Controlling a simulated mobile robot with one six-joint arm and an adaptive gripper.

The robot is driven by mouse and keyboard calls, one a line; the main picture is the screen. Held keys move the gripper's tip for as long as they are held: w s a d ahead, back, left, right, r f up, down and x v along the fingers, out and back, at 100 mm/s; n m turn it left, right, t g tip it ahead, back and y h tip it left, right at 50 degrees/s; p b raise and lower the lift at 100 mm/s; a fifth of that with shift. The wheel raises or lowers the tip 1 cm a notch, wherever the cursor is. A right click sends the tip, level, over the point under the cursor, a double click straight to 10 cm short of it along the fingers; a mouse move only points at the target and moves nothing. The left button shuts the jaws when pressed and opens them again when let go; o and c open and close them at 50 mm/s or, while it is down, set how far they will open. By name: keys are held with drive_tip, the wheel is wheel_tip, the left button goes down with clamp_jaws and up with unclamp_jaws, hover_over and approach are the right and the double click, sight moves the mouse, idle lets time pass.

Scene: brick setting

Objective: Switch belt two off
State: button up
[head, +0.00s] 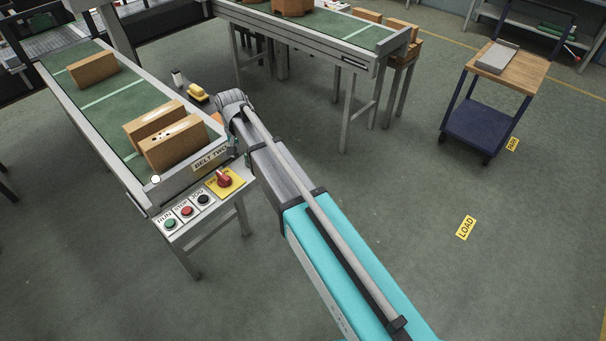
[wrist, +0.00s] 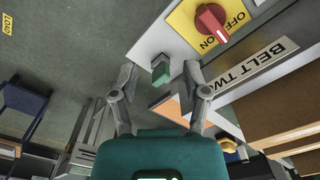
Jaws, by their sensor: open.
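The belt two switch is a red rotary knob (head: 224,179) on a yellow plate (head: 236,185) at the right end of the control panel. The knob also shows at the top of the wrist view (wrist: 209,20), with ON and OFF printed beside it. Its white mark points toward the lettered side, nearer ON, but I cannot read the setting for certain. My gripper (wrist: 160,73) is open, its fingers apart and short of the knob. A small green block (wrist: 160,72) shows between the fingers; I cannot tell whether they touch it. The arm mostly hides the gripper in the head view.
Green RUN (head: 170,223), red STOP (head: 187,211) and black (head: 203,199) buttons sit left of the knob. The BELT TWO conveyor (head: 115,135) carries several cartons. A yellow object (head: 198,93) lies behind the arm. Open floor separates the arm from a blue trolley (head: 480,125).

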drive_tip(key=s+d+f+b, duration=0.1)
drive_tip(key=s+d, duration=0.3)
drive_tip(key=d, duration=0.5)
drive_tip(key=s+d+f+b, duration=0.1)
drive_tip(key=s+d, duration=0.3)
drive_tip(key=d, duration=0.6)
drive_tip(key=shift+f+b, duration=0.4)
drive_tip(key=shift+f, duration=0.05)
wheel_tip(320, 180, up, 4)
drive_tip(key=n+p, duration=0.4)
drive_tip(key=n, duration=0.5)
hover_over(222, 175)
drive_tip(key=shift+d+f, duration=0.1)
drive_tip(key=shift+f, duration=0.05)
drive_tip(key=shift+f+b, duration=0.2)
drive_tip(key=shift+b, duration=0.1)
wheel_tip(222, 175, down, 14)
drive_tip(key=b, duration=1.3)
drive_tip(key=shift+r, duration=0.25)
